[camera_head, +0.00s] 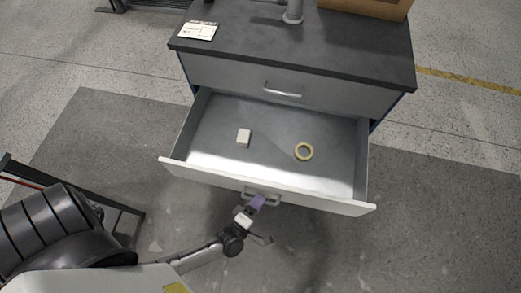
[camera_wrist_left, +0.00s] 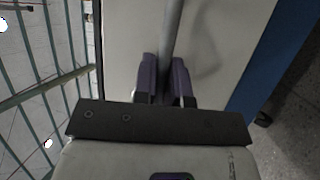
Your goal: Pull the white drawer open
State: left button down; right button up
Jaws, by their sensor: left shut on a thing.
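The white drawer (camera_head: 262,186) is the lower drawer of the cabinet. It stands pulled out, with its inside showing. My left gripper (camera_head: 257,201) is at the drawer's front, shut on its handle (camera_head: 270,200). In the left wrist view, the purple fingers (camera_wrist_left: 163,80) sit on both sides of the grey handle bar (camera_wrist_left: 172,28), in front of the pale drawer front (camera_wrist_left: 122,45). The part of the handle between the fingers is partly hidden. My right gripper is not seen.
The dark cabinet top (camera_head: 320,45) bears a white card (camera_head: 198,30) and a cardboard box (camera_head: 370,7). Floor in front is clear at right.

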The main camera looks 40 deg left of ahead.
pick_arm(q)
jog(key=shift+s+d, duration=0.1)
jog(key=shift+s, duration=0.05)
jog(key=c, duration=1.2)
grip_release()
jog(key=shift+s, duration=0.1)
jog(key=s, duration=0.4)
jog(key=s+d+f+p, duration=0.1)
jog(key=s, duration=0.4)
jog(key=s+f, duration=0.1)
jog(key=s, duration=0.3)
jog(key=shift+s+d+f+p, duration=0.15)
jog(key=shift+s+d+p, duration=0.1)
jog(key=shift+p, duration=0.1)
jog(key=shift+w, duration=0.1)
